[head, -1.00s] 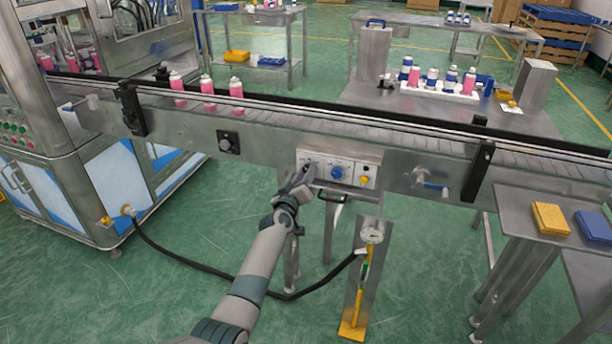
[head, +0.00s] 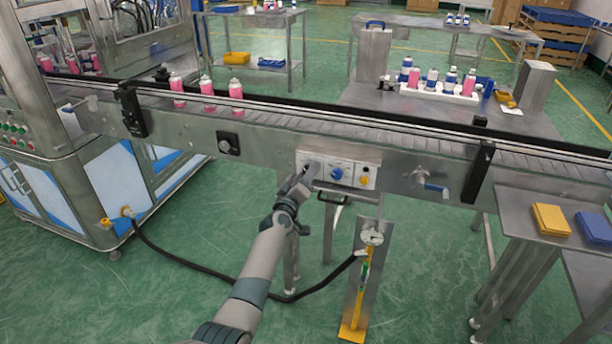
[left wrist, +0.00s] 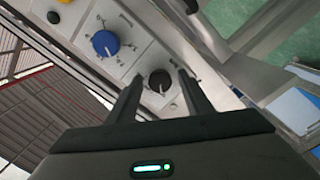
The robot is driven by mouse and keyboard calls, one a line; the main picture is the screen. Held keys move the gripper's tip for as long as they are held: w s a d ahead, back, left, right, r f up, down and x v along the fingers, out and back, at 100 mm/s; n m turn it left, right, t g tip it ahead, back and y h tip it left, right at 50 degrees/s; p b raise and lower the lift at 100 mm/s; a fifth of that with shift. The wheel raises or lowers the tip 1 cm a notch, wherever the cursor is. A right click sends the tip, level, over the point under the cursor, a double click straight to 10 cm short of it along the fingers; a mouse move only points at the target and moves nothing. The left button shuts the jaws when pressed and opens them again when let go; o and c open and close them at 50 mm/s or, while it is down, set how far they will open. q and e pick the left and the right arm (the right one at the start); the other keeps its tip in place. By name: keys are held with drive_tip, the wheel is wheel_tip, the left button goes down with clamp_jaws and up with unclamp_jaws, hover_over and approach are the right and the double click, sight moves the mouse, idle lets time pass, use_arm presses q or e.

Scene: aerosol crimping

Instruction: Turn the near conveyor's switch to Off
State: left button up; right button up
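The near conveyor's control panel (head: 338,171) has a row of knobs on its front. A black knob (left wrist: 159,81) with a white pointer mark is at the panel's end in the left wrist view. A blue knob (head: 336,173) is beside it and also shows in the wrist view (left wrist: 105,43). A yellow knob (head: 363,181) is at the right. My left gripper (head: 307,173) is at the panel's left end and hides the black knob in the head view. Its fingers are open, with the black knob between the tips and gaps on both sides. My right gripper is out of view.
The near conveyor (head: 300,125) carries several pink bottles at its left. A separate black knob (head: 228,143) sits on its side. A gauge stand (head: 362,285) with a hose is below the panel. A blue-handled valve (head: 432,187) is to the right.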

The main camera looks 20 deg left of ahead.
use_arm(q)
drive_tip(key=s, duration=1.7)
drive_tip(key=shift+s+a+p, duration=0.2)
drive_tip(key=shift+a+p, duration=0.1)
drive_tip(key=shift+p, duration=0.15)
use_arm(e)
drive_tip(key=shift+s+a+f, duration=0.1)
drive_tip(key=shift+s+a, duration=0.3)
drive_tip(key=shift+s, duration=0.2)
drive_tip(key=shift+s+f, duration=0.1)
